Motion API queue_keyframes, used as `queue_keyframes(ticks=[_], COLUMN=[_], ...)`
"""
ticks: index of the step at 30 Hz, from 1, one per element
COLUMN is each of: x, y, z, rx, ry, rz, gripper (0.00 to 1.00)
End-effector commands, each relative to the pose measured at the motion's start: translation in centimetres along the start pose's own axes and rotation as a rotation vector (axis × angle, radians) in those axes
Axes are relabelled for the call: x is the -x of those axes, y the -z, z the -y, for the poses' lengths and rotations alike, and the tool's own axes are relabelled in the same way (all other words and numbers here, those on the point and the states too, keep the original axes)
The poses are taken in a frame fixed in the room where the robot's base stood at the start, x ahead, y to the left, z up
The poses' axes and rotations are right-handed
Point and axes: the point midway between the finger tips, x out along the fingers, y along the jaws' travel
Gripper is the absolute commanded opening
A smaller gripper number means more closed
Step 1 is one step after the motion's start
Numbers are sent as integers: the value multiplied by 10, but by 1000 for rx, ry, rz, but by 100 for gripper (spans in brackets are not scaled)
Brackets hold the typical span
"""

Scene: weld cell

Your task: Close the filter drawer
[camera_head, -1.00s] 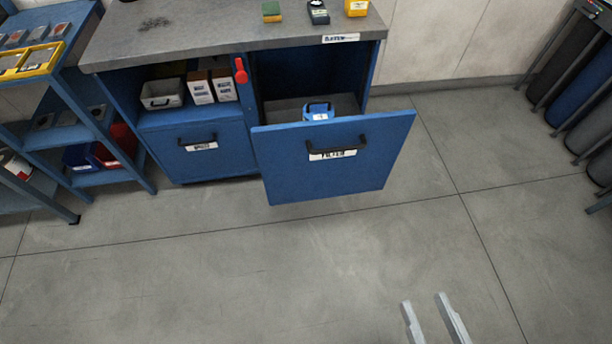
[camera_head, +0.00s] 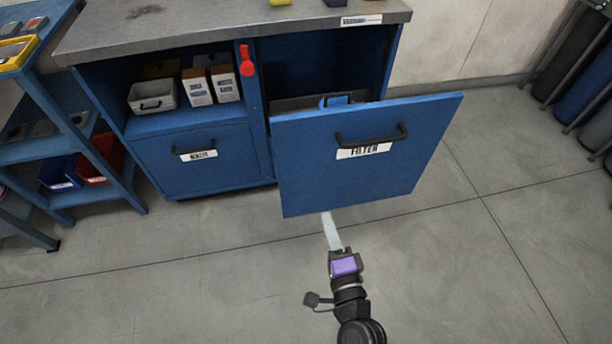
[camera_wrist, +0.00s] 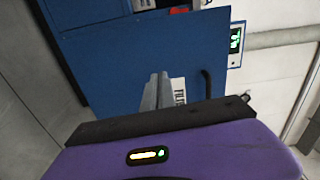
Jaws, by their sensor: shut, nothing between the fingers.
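The filter drawer (camera_head: 350,180) is a blue front with a black bar handle (camera_head: 371,138) and a white FILTER label (camera_head: 364,151). It stands pulled out from the bench, and part of a blue item (camera_head: 335,101) shows inside behind its top edge. My gripper (camera_head: 327,217) is shut and empty, low in front of the drawer, with its fingertips at the lower edge of the front in the picture. In the wrist view the shut fingers (camera_wrist: 157,92) point at the blue drawer front (camera_wrist: 120,65), beside the label. I cannot tell whether they touch it.
The bench top (camera_head: 230,27) is grey. A closed blue drawer (camera_head: 195,165) and a shelf with a grey bin (camera_head: 152,97) and white boxes (camera_head: 212,85) lie left of it. A red handle (camera_head: 246,62) hangs on the post. The floor in front is clear.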

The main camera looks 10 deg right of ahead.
Motion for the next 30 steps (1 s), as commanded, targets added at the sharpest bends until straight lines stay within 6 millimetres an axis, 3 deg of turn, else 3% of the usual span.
queue_keyframes(ticks=[8,22,30], x=[-17,-105,-135], y=[3,3,4], z=[4,4,3], rx=[-61,-57,-56], ry=[7,7,5], rz=[-9,-8,-8], gripper=[0,0,0])
